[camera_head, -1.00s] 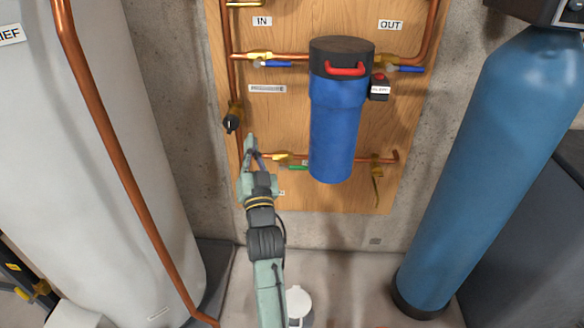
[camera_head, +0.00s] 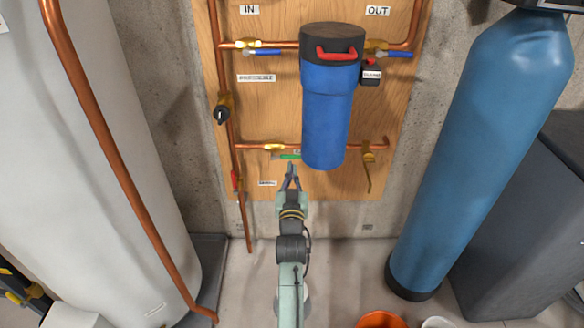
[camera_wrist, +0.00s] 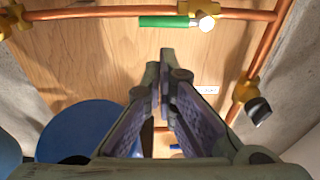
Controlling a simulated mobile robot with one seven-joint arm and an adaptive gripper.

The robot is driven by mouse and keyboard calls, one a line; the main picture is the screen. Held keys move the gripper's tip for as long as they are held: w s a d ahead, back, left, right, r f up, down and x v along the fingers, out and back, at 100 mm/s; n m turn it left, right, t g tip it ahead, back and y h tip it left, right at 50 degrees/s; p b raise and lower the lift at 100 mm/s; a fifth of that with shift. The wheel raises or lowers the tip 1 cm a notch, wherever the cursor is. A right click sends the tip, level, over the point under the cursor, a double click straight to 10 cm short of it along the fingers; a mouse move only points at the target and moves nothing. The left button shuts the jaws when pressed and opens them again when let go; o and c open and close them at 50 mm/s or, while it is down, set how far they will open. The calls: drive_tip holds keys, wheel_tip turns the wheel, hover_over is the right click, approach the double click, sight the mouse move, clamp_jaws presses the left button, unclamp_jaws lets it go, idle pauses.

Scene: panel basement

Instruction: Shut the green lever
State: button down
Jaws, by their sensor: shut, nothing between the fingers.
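The green lever (camera_head: 289,156) lies horizontally, along and just below the lower copper pipe, to the right of its brass valve (camera_head: 273,147). It also shows at the top of the wrist view (camera_wrist: 165,22), beside the pipe. My gripper (camera_head: 291,167) is shut and empty, with its tips just below the lever in the head view. In the wrist view the closed fingertips (camera_wrist: 165,56) point toward the lever, with a gap in the picture. I cannot tell whether they touch it.
The blue filter housing (camera_head: 328,110) stands out from the board right of the lever. A red lever (camera_head: 236,181) and a black-handled valve (camera_head: 222,112) are on the left pipe. Blue levers (camera_head: 265,51) are above.

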sight(287, 157)
drive_tip(key=w+r, duration=0.1)
drive_tip(key=w, duration=0.7)
drive_tip(key=shift+p, duration=0.3)
drive_tip(key=shift+f+m, duration=0.1)
drive_tip(key=shift+m, duration=0.7)
